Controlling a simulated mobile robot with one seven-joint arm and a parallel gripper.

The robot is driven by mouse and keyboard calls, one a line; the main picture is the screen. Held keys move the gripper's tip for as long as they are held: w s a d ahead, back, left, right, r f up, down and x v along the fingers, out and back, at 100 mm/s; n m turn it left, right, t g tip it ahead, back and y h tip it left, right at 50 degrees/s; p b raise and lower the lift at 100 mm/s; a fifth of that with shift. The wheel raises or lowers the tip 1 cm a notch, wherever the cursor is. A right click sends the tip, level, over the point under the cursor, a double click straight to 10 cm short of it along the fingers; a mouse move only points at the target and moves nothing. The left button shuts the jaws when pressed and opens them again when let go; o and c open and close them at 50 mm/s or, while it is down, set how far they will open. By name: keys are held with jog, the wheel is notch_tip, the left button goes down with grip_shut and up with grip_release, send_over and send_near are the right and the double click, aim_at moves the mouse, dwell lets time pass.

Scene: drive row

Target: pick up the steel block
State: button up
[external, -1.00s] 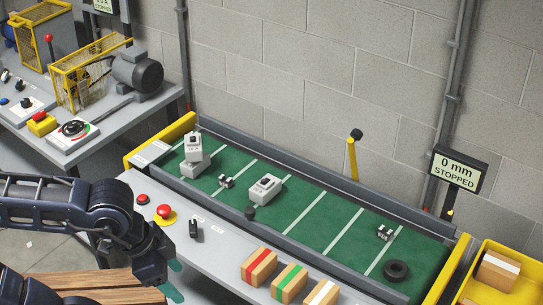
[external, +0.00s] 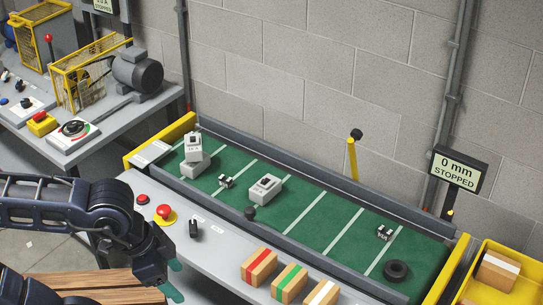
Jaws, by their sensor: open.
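Several blocks lie on the green belt (external: 315,222). A pale grey block with a dark-framed label (external: 265,187) lies left of the middle. At the belt's left end, one pale grey block (external: 193,147) stands on another (external: 195,166). Two small dark blocks with white markings lie on the belt, one at the left (external: 226,181) and one at the right (external: 384,232). I cannot tell from the markings which is the steel block. My gripper (external: 173,279), with teal fingertips, is open and empty at the lower left, in front of the bench and apart from every block.
A black ring (external: 396,270) lies at the belt's right end. Striped boxes (external: 259,267) stand along the front ledge, with a red stop button (external: 164,212) and a black switch (external: 193,229) left of them. A yellow bin (external: 490,265) is at the right. The display (external: 459,169) reads "0 mm STOPPED".

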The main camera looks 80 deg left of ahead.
jog(key=shift+o, duration=0.4)
jog(key=w+a+r+n, duration=0.1)
jog(key=w+a+r, duration=0.15)
jog(key=w, duration=0.65)
jog(key=w+a+r+n, duration=0.1)
jog(key=w+a+r, duration=0.15)
jog(key=w, duration=0.65)
jog(key=n+g+y, duration=0.1)
jog(key=n+g, duration=0.2)
jog(key=n, duration=0.3)
send_over(384, 232)
notch_tip(384, 232, down, 39)
jog(key=shift+s+d+r, duration=0.15)
jog(key=shift+f, duration=2.65)
